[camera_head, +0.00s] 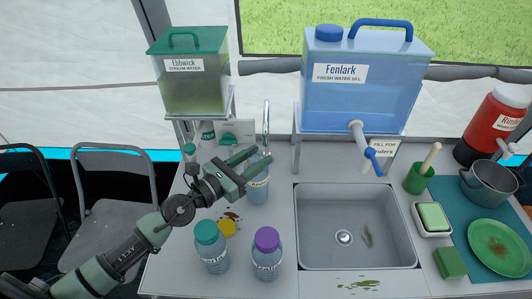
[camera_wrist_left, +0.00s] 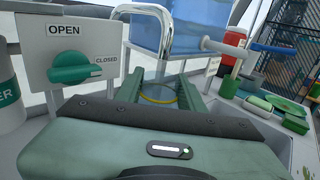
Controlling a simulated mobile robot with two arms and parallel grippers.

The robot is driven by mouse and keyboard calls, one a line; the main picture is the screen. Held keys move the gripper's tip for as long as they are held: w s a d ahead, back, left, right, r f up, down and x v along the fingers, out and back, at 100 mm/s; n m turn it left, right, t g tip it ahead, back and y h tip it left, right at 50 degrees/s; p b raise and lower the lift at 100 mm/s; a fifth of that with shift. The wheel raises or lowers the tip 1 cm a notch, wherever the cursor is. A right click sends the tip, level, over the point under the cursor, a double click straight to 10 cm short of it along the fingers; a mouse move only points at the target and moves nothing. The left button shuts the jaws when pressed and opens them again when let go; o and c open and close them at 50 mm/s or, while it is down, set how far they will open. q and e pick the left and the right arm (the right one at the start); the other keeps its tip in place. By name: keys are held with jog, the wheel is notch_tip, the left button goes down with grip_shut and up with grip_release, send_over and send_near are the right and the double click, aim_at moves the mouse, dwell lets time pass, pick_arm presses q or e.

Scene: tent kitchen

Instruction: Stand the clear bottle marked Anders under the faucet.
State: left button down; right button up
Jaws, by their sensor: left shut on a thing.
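My left gripper (camera_head: 251,162) is shut on a clear bottle (camera_head: 259,191) near its top, at the counter's left of the sink. The bottle looks upright; its label is partly hidden and too small to read surely. In the left wrist view its round rim with a yellow ring (camera_wrist_left: 158,98) shows between the two green fingers. A thin metal faucet (camera_head: 266,125) rises just behind the bottle. A white spigot with a blue handle (camera_head: 369,158) comes from the blue Fenlark tank (camera_head: 362,90), above the sink's rear edge. My right gripper is not in view.
Two other clear bottles, teal-capped (camera_head: 212,247) and purple-capped (camera_head: 267,255), stand in front, by a yellow cap (camera_head: 227,228). The sink (camera_head: 356,255) is empty but for a drain and smudge.

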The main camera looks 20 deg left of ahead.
aim_at(261, 155)
pick_arm(q)
jog(key=x, duration=0.3)
jog(key=shift+w+d, duration=0.1)
jog(key=shift+w, duration=0.2)
jog(key=shift+f, duration=0.6)
jog(key=shift+s, duration=0.1)
jog(key=shift+b, duration=0.3)
jog(key=shift+f, duration=0.2)
jog(key=c, duration=0.9)
grip_release()
